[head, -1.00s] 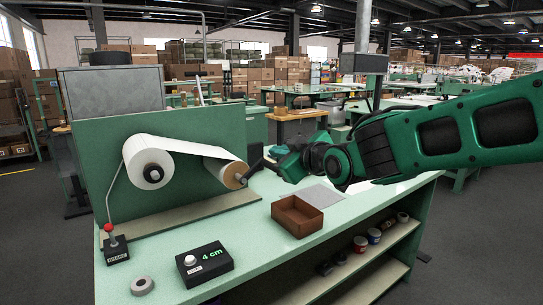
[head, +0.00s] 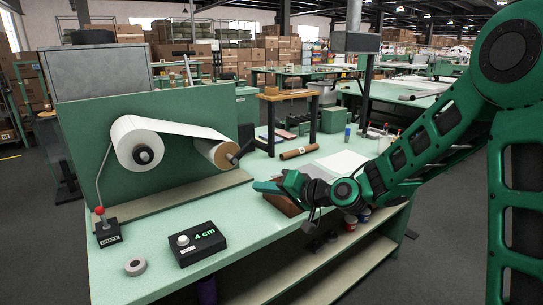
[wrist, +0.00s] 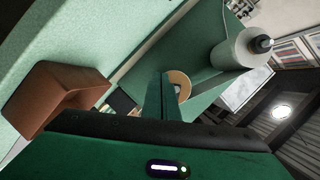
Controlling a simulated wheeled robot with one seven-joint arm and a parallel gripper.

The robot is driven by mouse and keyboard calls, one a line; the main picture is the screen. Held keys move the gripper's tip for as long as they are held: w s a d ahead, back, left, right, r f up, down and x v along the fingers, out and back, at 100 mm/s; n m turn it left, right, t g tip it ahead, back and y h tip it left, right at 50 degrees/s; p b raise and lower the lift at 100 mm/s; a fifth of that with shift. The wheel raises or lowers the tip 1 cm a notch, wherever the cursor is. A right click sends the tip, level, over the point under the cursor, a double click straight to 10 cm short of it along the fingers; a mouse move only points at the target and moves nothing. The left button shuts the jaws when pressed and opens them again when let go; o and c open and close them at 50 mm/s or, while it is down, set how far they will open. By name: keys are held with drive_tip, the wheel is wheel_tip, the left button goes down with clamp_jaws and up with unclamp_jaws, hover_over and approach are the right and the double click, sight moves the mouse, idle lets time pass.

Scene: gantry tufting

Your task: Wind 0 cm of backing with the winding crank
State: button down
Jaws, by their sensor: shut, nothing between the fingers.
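A white roll of backing (head: 138,143) hangs on the green upright panel, and its sheet runs right to a take-up roll with a brown end (head: 222,153). The dark winding crank (head: 241,152) sticks out from that roll's end. A black counter box (head: 198,244) on the bench reads "4 cm". My gripper (head: 262,187) is shut and empty, below and right of the crank and apart from it, over the brown tray (head: 284,206). In the wrist view my gripper (wrist: 170,95) overlaps the brown roll end (wrist: 184,84); the crank is not clear there.
A brake lever with a red knob (head: 100,212) stands at the bench's left. A grey tape ring (head: 135,266) lies near the front edge. A brown tube (head: 299,152) and a white sheet (head: 340,163) lie farther back. The bench between counter and panel is clear.

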drive_tip(key=w+d+r+m+t+y, duration=0.1)
drive_tip(key=w+d+m+t, duration=0.1)
drive_tip(key=d+m, duration=0.5)
drive_tip(key=w+d+r+m+t+y, duration=0.1)
drive_tip(key=w+d+m+t, duration=0.3)
drive_tip(key=m, duration=0.6)
drive_tip(key=w+a+r+g, duration=0.1)
drive_tip(key=w+a+r, duration=0.2)
drive_tip(key=a, duration=0.5)
drive_tip(key=shift+w+r, duration=0.2)
drive_tip(key=shift+r, duration=0.45)
drive_tip(key=shift+r, duration=0.1)
drive_tip(key=shift+s+a+r+n+g+y, duration=0.3)
drive_tip(key=shift+a+r+n, duration=0.15)
drive_tip(key=shift+r+n, duration=0.3)
drive_tip(key=shift+f, duration=0.1)
